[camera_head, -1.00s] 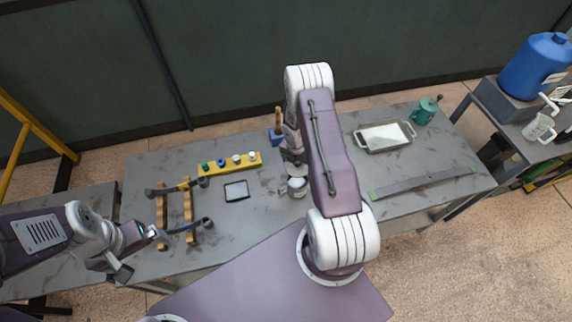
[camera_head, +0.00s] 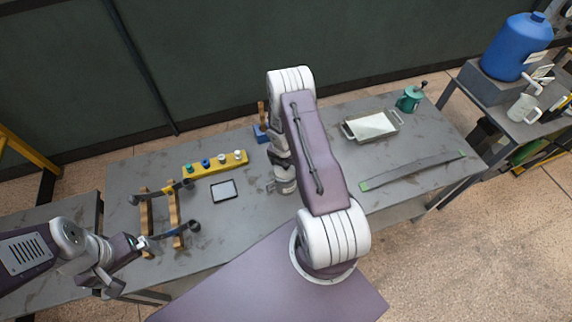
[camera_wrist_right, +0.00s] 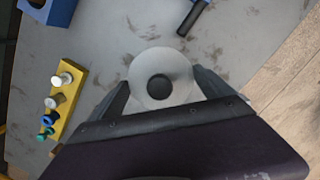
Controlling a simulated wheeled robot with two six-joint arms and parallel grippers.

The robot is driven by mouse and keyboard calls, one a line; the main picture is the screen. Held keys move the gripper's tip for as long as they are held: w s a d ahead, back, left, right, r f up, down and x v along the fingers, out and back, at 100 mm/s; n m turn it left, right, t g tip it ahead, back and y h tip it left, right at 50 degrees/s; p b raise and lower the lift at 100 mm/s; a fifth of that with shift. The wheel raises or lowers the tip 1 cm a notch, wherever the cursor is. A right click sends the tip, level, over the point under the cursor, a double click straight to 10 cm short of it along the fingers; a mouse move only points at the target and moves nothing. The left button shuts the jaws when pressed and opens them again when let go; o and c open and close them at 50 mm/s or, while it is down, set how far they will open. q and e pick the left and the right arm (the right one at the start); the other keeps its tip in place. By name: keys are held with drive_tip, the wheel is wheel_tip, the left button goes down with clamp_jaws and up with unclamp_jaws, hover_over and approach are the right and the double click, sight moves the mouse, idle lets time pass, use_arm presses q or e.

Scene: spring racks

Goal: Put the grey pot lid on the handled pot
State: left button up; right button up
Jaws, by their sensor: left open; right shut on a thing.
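My right gripper (camera_wrist_right: 160,97) is shut on the grey pot lid (camera_wrist_right: 178,68), a light round piece with a dark round knob. In the head view this gripper (camera_head: 283,187) is low over the middle of the bench, and my arm hides most of the area. I cannot tell whether the lid touches anything below. A teal pot (camera_head: 409,100) with a dark handle stands at the bench's far right corner, apart from the gripper; it seems to be the handled pot. My left gripper (camera_head: 143,243) is open near the wooden rack at left.
A yellow strip with coloured pegs (camera_head: 215,164), a tablet (camera_head: 224,191) and a blue block (camera_head: 261,133) lie near the right gripper. A handled tray (camera_head: 371,127) and a long grey bar (camera_head: 412,171) lie right. A wooden rack (camera_head: 174,215) stands left.

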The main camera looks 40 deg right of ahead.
sight(285, 169)
drive_tip(key=shift+w+a+f, duration=0.1)
drive_tip(key=shift+w, duration=0.05)
idle(0.3)
drive_tip(key=shift+f, duration=0.25)
drive_tip(key=shift+f, duration=0.15)
idle(0.8)
drive_tip(key=shift+f, duration=0.2)
drive_tip(key=shift+f+b, duration=0.65)
drive_tip(key=shift+b, duration=0.1)
drive_tip(key=shift+f, duration=0.1)
drive_tip(key=shift+f+b, duration=0.35)
drive_tip(key=shift+f, duration=0.05)
drive_tip(key=shift+f, duration=0.4)
idle(0.4)
